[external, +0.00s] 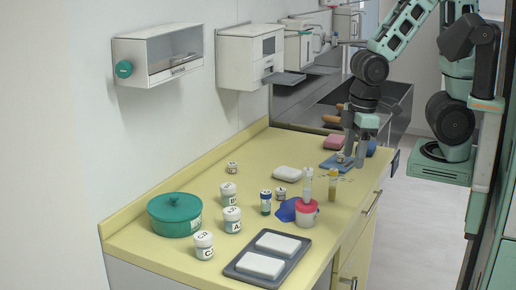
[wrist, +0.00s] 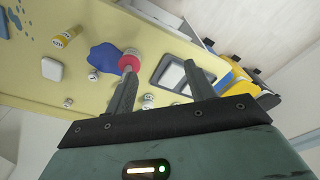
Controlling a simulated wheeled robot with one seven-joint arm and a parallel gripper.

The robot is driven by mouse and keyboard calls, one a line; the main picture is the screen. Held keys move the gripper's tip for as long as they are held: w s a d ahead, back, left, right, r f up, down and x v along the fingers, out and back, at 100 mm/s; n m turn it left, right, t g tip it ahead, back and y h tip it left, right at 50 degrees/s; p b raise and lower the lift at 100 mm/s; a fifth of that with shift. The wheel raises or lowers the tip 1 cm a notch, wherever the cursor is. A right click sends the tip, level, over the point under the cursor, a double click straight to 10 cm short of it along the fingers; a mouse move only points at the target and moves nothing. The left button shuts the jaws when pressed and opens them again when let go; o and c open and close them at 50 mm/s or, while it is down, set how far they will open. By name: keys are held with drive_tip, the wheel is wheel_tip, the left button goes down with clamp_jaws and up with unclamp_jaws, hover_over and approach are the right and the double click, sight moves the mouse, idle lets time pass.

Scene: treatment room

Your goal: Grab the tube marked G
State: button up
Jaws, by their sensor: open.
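No letter G is readable on any tube in either view. A tube with yellow-brown contents (external: 333,187) stands on the counter right of the red cup. A small dark blue tube with a white label (external: 266,203) stands further left. A clear tube (external: 307,185) rises at the red cup (external: 306,212); I cannot tell whether it is inside or behind. In the wrist view a yellow container with a label (wrist: 66,38) lies towards the upper left. My gripper (external: 356,160) is open over the counter's far part; its fingers (wrist: 159,67) show apart and empty in the wrist view.
White-lidded jars (external: 232,220) and a green lidded pot (external: 174,215) stand at the near left. A grey tray (external: 246,275) holds white blocks. A blue patch (external: 286,211) lies by the red cup. White dispensers (external: 251,56) line the wall.

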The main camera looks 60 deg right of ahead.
drive_tip(key=w+d+f+n+t+y+b, duration=0.1)
drive_tip(key=w+f+t, duration=0.15)
drive_tip(key=w, duration=0.35)
drive_tip(key=w+d+f+t+y+b, duration=0.1)
drive_tip(key=w+f+b, duration=0.15)
drive_tip(key=w, duration=0.45)
drive_tip(key=w+d+f+n+t+y, duration=0.1)
drive_tip(key=w+d+f, duration=0.15)
drive_tip(key=w, duration=0.35)
drive_tip(key=n+y+b, duration=0.2)
drive_tip(key=y+b, duration=0.1)
drive_tip(key=y, duration=0.5)
approach(266, 196)
drive_tip(key=shift+t, duration=0.35)
drive_tip(key=w+a+f, duration=0.2)
drive_tip(key=f, duration=0.1)
drive_tip(key=shift+w+a+f, duration=0.1)
drive_tip(key=shift+w+a, duration=0.15)
drive_tip(key=shift+a, duration=0.1)
drive_tip(key=shift+n, duration=0.3)
drive_tip(key=shift+x, duration=2.5)
drive_tip(key=c, duration=1)
